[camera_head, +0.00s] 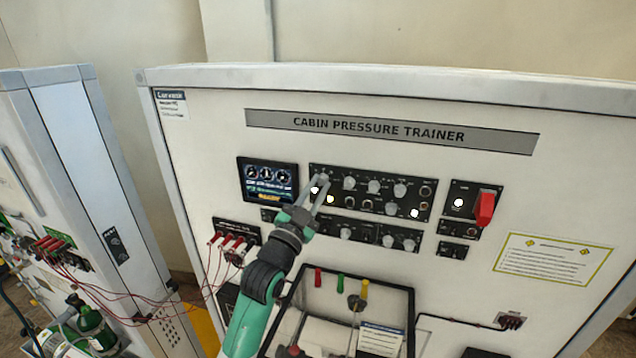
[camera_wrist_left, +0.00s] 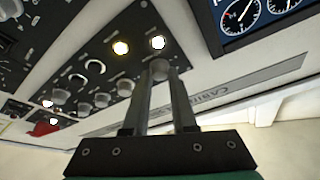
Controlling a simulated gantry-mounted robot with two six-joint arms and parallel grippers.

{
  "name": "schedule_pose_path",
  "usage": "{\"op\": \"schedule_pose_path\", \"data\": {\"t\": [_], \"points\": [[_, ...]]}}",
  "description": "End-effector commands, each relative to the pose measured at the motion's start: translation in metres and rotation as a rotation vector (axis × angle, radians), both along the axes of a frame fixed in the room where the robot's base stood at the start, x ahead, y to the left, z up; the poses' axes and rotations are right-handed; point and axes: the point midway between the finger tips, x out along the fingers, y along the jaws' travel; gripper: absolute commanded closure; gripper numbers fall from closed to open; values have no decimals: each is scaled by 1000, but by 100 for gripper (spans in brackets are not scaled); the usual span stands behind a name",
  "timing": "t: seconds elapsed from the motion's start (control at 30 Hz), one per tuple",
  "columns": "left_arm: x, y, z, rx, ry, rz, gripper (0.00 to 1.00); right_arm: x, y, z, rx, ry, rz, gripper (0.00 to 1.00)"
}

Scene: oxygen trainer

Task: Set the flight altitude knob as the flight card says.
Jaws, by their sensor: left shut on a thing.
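My left gripper (camera_head: 322,184) reaches up from below to the upper left of the black control panel (camera_head: 372,211). Its two fingers are shut on a small grey knob at the panel's left end. In the left wrist view the fingertips (camera_wrist_left: 160,76) close around this knob (camera_wrist_left: 160,64), beside a lit white lamp. The fingers cover much of the knob, and its pointer and label cannot be read. A white card (camera_head: 380,339) with a blue top stands at the bottom; its text is too small to read. My right gripper is not in view.
A display with gauges (camera_head: 267,180) is left of the panel. Several grey knobs sit to the right, then a red switch guard (camera_head: 485,208). A yellow-bordered placard (camera_head: 552,259) is further right. A clear-fronted box (camera_head: 411,305) and red plugs (camera_head: 232,242) lie below.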

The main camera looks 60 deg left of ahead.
Motion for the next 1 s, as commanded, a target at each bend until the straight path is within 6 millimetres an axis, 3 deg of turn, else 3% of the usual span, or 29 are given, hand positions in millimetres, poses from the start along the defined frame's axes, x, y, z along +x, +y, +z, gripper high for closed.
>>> {"op": "schedule_pose_path", "data": {"t": [0.5,1.0], "points": [[-3,2,2,269,277,2,100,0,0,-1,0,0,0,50],[-3,3,2,340,355,3,100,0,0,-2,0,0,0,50]]}}
